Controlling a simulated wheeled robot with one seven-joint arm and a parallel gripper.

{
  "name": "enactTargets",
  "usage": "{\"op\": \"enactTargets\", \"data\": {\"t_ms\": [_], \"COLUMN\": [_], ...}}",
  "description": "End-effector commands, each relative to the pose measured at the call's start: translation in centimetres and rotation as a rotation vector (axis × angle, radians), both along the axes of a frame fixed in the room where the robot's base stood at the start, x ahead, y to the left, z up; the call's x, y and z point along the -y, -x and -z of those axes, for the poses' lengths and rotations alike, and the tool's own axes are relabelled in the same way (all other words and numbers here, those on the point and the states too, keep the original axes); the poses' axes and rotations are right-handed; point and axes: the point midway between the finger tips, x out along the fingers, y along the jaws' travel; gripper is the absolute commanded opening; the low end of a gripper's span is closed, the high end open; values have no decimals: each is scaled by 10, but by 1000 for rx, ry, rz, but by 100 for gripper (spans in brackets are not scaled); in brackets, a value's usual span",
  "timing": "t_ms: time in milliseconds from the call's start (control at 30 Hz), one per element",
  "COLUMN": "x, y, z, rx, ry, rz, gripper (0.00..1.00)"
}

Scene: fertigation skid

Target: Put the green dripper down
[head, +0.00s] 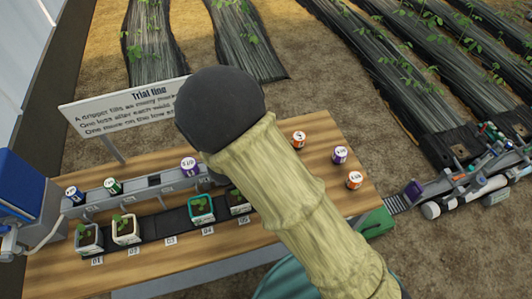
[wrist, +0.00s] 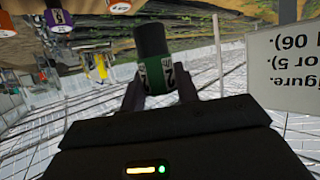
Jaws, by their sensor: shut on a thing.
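In the wrist view my gripper (wrist: 160,92) is shut on a green dripper (wrist: 156,75), which has a white marking and a dark cylindrical end. The dripper is held between the two fingers, clear of any surface that I can see. In the head view my thick arm covers the middle of the bench, so the gripper and held dripper are hidden there. Another green-banded dripper (head: 113,186) sits in the grey rail (head: 135,195), between a blue one (head: 74,195) and a dark empty-looking gap (head: 155,181).
A purple dripper (head: 189,166) also sits in the rail. Seedling pots (head: 125,230) stand before it with number labels. Orange (head: 299,139) and purple (head: 340,154) drippers stand on the wooden bench (head: 330,205) at right. A white sign (head: 125,112) stands behind.

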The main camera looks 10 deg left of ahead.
Motion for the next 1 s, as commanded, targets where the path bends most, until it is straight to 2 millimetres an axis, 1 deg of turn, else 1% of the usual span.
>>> {"op": "enactTargets", "data": {"t_ms": [267, 367, 467, 700, 800, 1000], "x": [1, 1, 1, 0, -2, -3], "y": [0, 0, 0, 0, 2, 2], "z": [0, 4, 14, 51, 58, 59], "rx": [0, -1, -1, -1, 0, 0], "ry": [0, 2, 4, 4, 2, 0], "rz": [1, 0, 0, -1, -6, -8], "gripper": [10, 10, 10, 10, 10, 10]}}
